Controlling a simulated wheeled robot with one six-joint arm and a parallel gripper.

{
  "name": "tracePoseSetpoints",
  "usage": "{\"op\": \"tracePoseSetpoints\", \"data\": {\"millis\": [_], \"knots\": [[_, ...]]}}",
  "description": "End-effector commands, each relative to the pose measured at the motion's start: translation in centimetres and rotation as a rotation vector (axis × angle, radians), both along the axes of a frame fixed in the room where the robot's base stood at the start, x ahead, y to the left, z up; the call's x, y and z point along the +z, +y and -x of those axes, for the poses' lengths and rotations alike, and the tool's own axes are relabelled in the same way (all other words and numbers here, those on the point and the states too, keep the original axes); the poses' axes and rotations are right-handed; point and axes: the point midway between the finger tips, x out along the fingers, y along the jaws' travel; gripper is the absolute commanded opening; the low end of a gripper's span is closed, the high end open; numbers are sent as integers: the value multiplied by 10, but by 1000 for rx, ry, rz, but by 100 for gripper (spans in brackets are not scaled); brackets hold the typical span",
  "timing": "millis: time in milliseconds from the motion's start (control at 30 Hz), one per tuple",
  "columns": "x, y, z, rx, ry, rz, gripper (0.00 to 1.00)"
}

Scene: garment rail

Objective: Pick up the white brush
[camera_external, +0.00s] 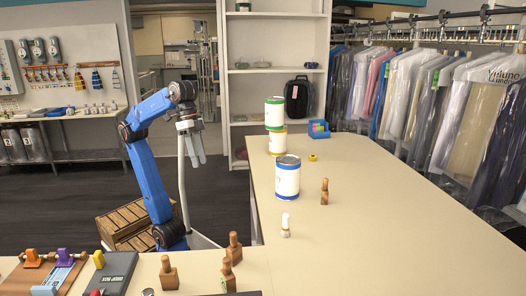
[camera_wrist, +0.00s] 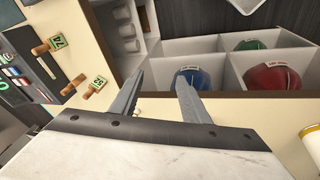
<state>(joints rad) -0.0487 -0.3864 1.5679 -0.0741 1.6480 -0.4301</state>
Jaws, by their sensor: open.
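The white brush (camera_external: 285,226) stands upright on the counter in the external view, in front of the large blue-banded can. It has a pale handle and a small base.
Wooden brushes stand on the counter (camera_external: 400,240), one brush (camera_external: 324,192) at the right and several at the front left. A blue-banded can (camera_external: 287,177) and stacked cans are behind. In the wrist view, a divided white shelf (camera_wrist: 222,45) holds coloured items. The right counter is clear.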

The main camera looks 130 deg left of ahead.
Motion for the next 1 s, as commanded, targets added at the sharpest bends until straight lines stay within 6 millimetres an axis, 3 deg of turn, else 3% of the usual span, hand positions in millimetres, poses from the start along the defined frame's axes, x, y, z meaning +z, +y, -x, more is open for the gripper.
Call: {"op": "tracePoseSetpoints", "data": {"millis": [33, 467, 800, 1000], "knots": [[4, 1, -18, 47, 16, 22, 42], [15, 13, -151, 480, 156, 206, 42], [-3, 32, -255, 825, 278, 318, 42], [-21, 44, -305, 1003, 344, 364, 42]]}}
